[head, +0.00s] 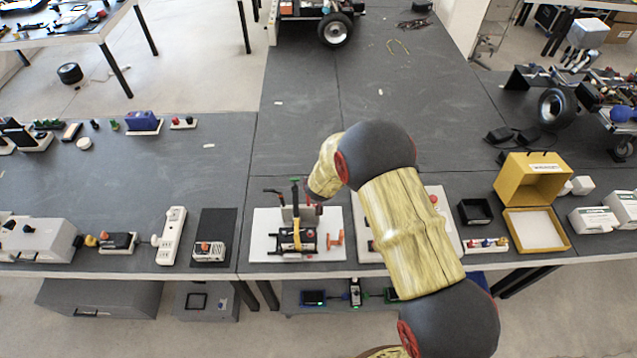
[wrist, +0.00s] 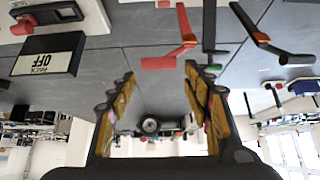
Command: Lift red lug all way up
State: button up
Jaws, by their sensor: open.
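The red lug (wrist: 172,58) is a bent red strip in the upside-down wrist view. It lies just past the fingertips, apart from them as far as I can tell. A black post with a green end (wrist: 210,68) stands beside it, and a dark lug with an orange-red end (wrist: 262,38) is on the other side. In the head view the red lug (head: 319,209) shows only as a small red bit by the post on the white board (head: 262,222). My gripper (wrist: 159,74) is open and empty, facing the lug. In the head view my arm largely hides it.
A black box marked PACK OFF (wrist: 48,62) lies to the left in the wrist view. An orange piece (head: 335,240) is on the white board. A power strip (head: 171,236) and a yellow open box (head: 533,180) stand farther off. The grey table behind is mostly clear.

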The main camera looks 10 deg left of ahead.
jog(key=v, duration=1.1)
jog(key=shift+r, duration=0.3)
jog(key=shift+s, duration=0.1)
jog(key=s+a+f+g, duration=0.1)
jog(key=s+f+g, duration=0.25)
jog(key=s, duration=0.35)
jog(key=s+d+r+g+y+b, duration=0.1)
jog(key=s+d+r+g+b, duration=0.25)
jog(key=s, duration=0.65)
jog(key=s+d+r+m+t+h+b, duration=0.1)
jog(key=s+d+b, duration=0.4)
jog(key=d+b, duration=0.3)
jog(key=s+d+r+m+t+h+b, duration=0.1)
jog(key=s+d+b, duration=0.3)
jog(key=d+b, duration=0.5)
jog(key=s+d+r+t+b, duration=0.1)
jog(key=s+d+t+b, duration=0.2)
jog(key=s+d+b, duration=0.2)
jog(key=d+b, duration=0.3)
jog(key=d, duration=0.4)
jog(key=shift+s+d+r+m+h, duration=0.2)
jog(key=shift+s+d+m+h, duration=0.15)
jog(key=shift+d+m+h, duration=0.05)
